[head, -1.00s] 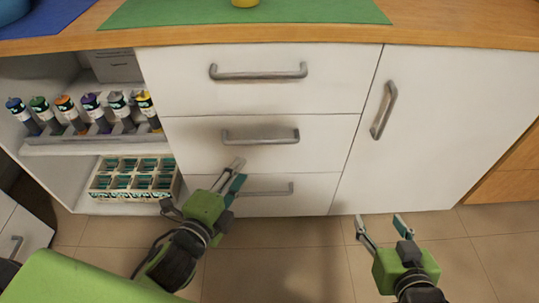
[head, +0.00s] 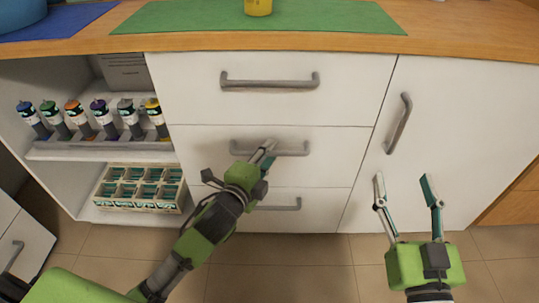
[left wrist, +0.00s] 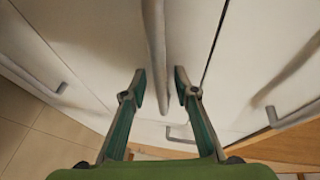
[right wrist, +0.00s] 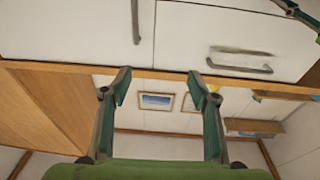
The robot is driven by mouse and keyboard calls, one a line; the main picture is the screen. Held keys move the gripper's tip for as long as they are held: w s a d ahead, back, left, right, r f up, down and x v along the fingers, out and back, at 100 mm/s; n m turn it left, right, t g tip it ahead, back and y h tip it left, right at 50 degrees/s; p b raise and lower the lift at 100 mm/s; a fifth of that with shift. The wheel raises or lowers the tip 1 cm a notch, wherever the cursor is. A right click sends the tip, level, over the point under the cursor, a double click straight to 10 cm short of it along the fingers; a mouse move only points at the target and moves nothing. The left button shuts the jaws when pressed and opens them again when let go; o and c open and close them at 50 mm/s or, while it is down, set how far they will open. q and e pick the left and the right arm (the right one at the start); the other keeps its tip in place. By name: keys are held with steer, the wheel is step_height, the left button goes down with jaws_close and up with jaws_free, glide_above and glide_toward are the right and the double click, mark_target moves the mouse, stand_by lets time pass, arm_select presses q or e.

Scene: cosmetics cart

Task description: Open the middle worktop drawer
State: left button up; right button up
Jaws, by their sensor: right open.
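The middle drawer is a white front (head: 345,150) between two other drawer fronts, flush with them. Its grey bar handle (head: 295,150) is partly hidden by my left gripper (head: 264,152). In the left wrist view the gripper's two fingers (left wrist: 160,88) are apart, with a grey bar handle (left wrist: 156,45) running between them and visible gaps on both sides. I cannot tell how deep the bar sits between the fingers. My right gripper (head: 407,190) is open and empty in front of the white door; its spread fingers also show in the right wrist view (right wrist: 157,88).
The top drawer handle (head: 270,80) is above, the bottom drawer handle (head: 285,204) below. A door handle (head: 399,123) is to the right. Open shelves at left hold several bottles (head: 88,120) and a divided box (head: 140,187). The worktop carries a green mat (head: 190,17) and yellow cup (head: 258,7).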

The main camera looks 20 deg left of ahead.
arm_select(q)
steer(key=shift+w, duration=0.4)
steer(key=shift+f, duration=0.1)
jaws_close()
steer(key=shift+d, duration=0.1)
